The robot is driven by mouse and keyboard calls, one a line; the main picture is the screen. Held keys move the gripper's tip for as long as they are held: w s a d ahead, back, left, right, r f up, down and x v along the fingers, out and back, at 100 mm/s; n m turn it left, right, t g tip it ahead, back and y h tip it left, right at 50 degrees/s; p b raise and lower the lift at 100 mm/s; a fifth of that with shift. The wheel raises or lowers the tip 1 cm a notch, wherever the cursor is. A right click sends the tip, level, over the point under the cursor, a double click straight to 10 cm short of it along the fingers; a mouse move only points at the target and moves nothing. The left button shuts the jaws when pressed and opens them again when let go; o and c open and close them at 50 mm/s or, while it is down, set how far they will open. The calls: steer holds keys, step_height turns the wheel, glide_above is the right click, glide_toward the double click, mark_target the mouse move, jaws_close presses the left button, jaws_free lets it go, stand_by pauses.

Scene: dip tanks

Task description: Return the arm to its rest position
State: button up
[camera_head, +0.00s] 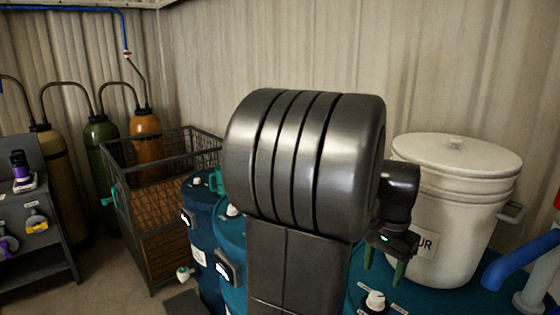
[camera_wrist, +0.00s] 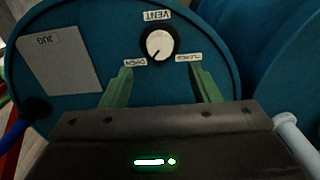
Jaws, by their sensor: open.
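My arm fills the middle of the head view and hides what is behind it. My gripper (camera_head: 384,268) is at its right side, pointing down above a blue drum top. In the wrist view my gripper (camera_wrist: 161,74) has its two green fingers wide apart with nothing between them. A white vent knob (camera_wrist: 160,44) on a black base lies just beyond the fingertips, with open and closed labels beside it. The knob also shows in the head view (camera_head: 376,300), below the gripper and apart from it.
A lidded white bucket (camera_head: 450,195) stands close right of the gripper. A blue pipe (camera_head: 520,262) is at the far right. Blue drums (camera_head: 203,240), a wire crate (camera_head: 150,215) and gas cylinders (camera_head: 100,150) are at left. A grey patch marked JUG (camera_wrist: 58,62) is on the drum top.

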mark_target(377, 296)
step_height(377, 296, down, 8)
steer(key=shift+f, duration=0.1)
steer(key=shift+r, duration=0.2)
stand_by(0.3)
step_height(377, 296, up, 13)
step_height(377, 296, down, 13)
steer(key=shift+f, duration=0.2)
steer(key=n, duration=0.4)
steer(key=shift+n, duration=0.4)
steer(key=n, duration=0.4)
steer(key=shift+r+n, duration=0.1)
steer(key=shift+n, duration=0.2)
steer(key=n, duration=0.5)
steer(key=shift+n+b, duration=0.3)
steer(key=shift+n, duration=1.4)
